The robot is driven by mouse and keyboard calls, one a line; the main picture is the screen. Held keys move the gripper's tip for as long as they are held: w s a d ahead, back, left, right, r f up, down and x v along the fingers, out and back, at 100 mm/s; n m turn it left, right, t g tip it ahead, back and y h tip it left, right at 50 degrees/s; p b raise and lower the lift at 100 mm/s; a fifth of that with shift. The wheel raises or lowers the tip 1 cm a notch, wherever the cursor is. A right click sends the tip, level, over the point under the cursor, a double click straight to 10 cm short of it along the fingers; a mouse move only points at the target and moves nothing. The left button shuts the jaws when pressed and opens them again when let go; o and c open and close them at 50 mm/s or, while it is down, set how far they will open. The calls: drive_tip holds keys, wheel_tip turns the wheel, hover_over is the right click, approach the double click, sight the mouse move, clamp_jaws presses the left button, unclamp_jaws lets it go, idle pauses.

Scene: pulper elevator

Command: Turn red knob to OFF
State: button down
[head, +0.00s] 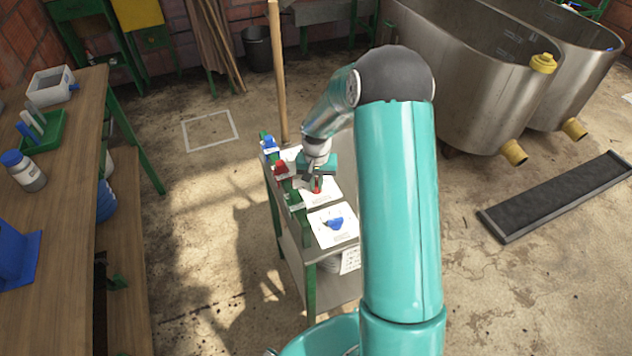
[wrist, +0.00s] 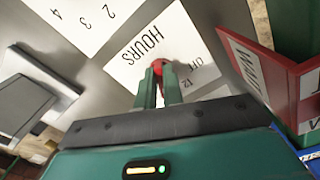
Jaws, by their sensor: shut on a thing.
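The red knob (wrist: 158,65) sits on a white dial plate (wrist: 125,62) marked "HOURS", with "OFF" and "12" printed to its right in the wrist view. My gripper (wrist: 160,84) is shut on the red knob, one finger on each side. In the head view my gripper (head: 317,180) reaches down onto the red knob (head: 317,186) on the top of a small green-framed cart. The fingers hide much of the knob, so I cannot tell which mark it points to.
A blue knob (head: 335,223) on another white plate is nearer on the cart. Red (head: 281,168), blue (head: 270,147) and green (head: 295,200) holders line the cart's left edge. A wooden pole (head: 278,70) stands behind. A wooden bench (head: 75,150) is at left, steel tanks (head: 460,80) at right.

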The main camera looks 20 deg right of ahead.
drive_tip(key=n, duration=0.4)
drive_tip(key=shift+d+n, duration=0.15)
drive_tip(key=shift+n, duration=0.15)
drive_tip(key=n, duration=0.3)
drive_tip(key=shift+d+n, duration=0.1)
drive_tip(key=shift+n, duration=0.3)
drive_tip(key=n, duration=0.4)
drive_tip(key=shift+d, duration=0.15)
drive_tip(key=n, duration=0.4)
drive_tip(key=shift+w+d+n, duration=0.1)
drive_tip(key=shift+w+n, duration=0.1)
drive_tip(key=shift+n, duration=0.1)
drive_tip(key=c, duration=1.5)
unclamp_jaws()
drive_tip(key=shift+r, duration=0.1)
wheel_tip(320, 180, up, 14)
drive_tip(key=shift+f, duration=0.15)
